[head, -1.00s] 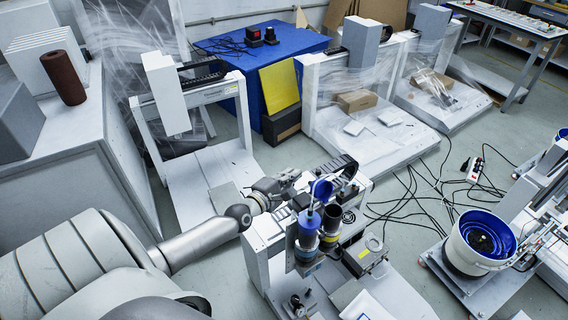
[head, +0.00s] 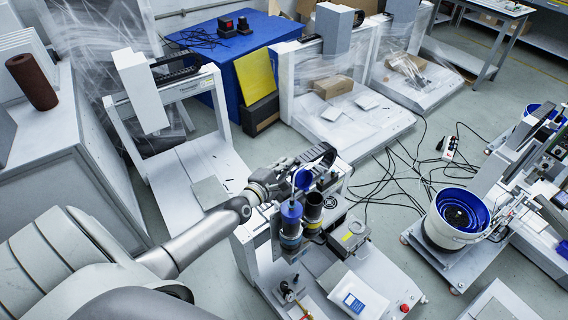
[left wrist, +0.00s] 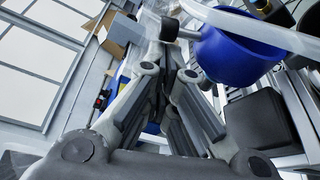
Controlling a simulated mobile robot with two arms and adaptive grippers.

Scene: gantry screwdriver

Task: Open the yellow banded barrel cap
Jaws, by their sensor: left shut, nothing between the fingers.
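Two small upright barrels stand side by side on the gantry machine. The right barrel (head: 313,208) is dark, with a yellow band (head: 313,226) and an open-looking top. A round blue cap (head: 303,180) stands tilted up behind it, apparently hinged open. The left barrel (head: 291,213) has a blue top in place. My left gripper (head: 288,172) is shut and empty, behind and left of the raised cap. In the left wrist view its fingers (left wrist: 178,40) are together, with a large blue round part (left wrist: 235,52) just right of them. I cannot tell whether they touch.
A black cable chain (head: 322,157) runs close behind the gripper. A control box (head: 352,236) and a white tray (head: 355,302) sit right of the barrels. A blue bowl feeder (head: 458,215) stands farther right. Cables (head: 395,175) lie on the floor between.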

